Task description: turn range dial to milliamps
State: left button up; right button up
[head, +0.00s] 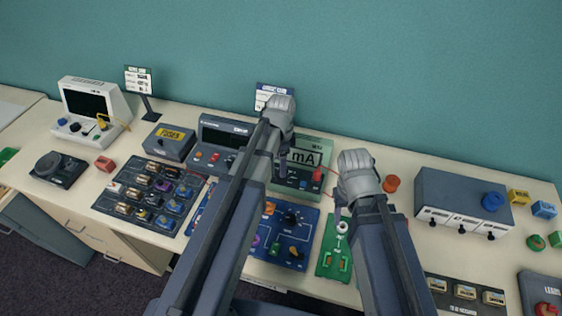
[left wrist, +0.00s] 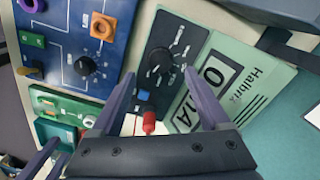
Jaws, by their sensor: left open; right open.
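The meter shows in the head view with its green display housing (head: 318,143), where "mA" can be read, partly hidden by my left arm. In the left wrist view the meter's dark panel (left wrist: 180,32) carries the black range dial (left wrist: 160,62) with white markings around it. I cannot read where its pointer stands. My left gripper (left wrist: 158,72) is open, its two fingers on either side of the dial; I cannot tell whether they touch it. My right gripper (head: 345,200) is open, right of the meter; what lies between its fingers cannot be made out.
A red plug (left wrist: 149,122) and a blue plug (left wrist: 145,97) stand near the left fingers. A blue board (head: 290,238) with knobs and a green board (head: 328,262) lie in front. A grey box (head: 435,190) stands to the right.

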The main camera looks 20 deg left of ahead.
pick_arm(q)
notch_tip(320, 180, up, 3)
jog(key=shift+f+p, duration=0.1)
jog(key=shift+p, duration=0.8)
pick_arm(e)
notch_tip(320, 180, up, 3)
jog(key=shift+f, duration=0.1)
